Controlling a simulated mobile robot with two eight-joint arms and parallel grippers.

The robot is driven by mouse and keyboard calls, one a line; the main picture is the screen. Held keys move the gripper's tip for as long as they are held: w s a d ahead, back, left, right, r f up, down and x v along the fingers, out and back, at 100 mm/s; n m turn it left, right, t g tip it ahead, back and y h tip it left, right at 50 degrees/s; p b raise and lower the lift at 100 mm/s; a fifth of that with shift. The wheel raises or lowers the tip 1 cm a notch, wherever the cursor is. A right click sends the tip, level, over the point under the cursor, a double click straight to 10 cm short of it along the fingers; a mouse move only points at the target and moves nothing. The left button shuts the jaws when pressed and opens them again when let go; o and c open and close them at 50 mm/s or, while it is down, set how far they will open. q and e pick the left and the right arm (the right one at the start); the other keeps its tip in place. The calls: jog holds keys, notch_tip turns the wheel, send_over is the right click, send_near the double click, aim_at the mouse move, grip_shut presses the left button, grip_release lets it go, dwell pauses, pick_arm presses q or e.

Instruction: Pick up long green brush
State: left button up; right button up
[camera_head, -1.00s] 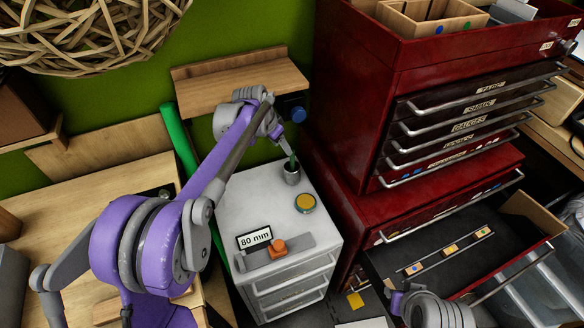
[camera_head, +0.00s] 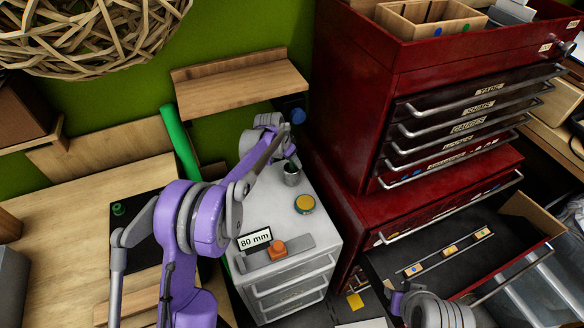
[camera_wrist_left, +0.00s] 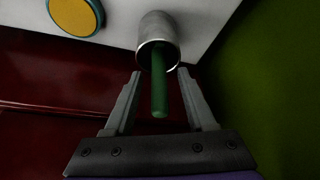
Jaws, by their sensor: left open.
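The long green brush (camera_wrist_left: 159,90) stands in a metal cup (camera_wrist_left: 158,38), and its green handle sticks out of the cup's mouth in the left wrist view. In the head view the cup (camera_head: 292,178) stands on top of the white drawer cabinet (camera_head: 262,205), near its back right corner. Only a little of the brush shows there, partly hidden by my gripper. My left gripper (camera_wrist_left: 160,75) is open, with one finger on each side of the handle and a gap on both sides. My right gripper is not in view; only a part of my right arm shows at the bottom right.
A yellow-topped round tin (camera_head: 304,204) stands in front of the cup. An orange block (camera_head: 277,247) and an "80 mm" sign (camera_head: 254,240) are near the cabinet's front. A red tool chest (camera_head: 345,110) rises close on the right. A wooden shelf (camera_head: 240,83) hangs behind.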

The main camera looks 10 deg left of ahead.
pick_arm(q)
jog(key=shift+c, duration=0.3)
grip_shut()
dwell(0.3)
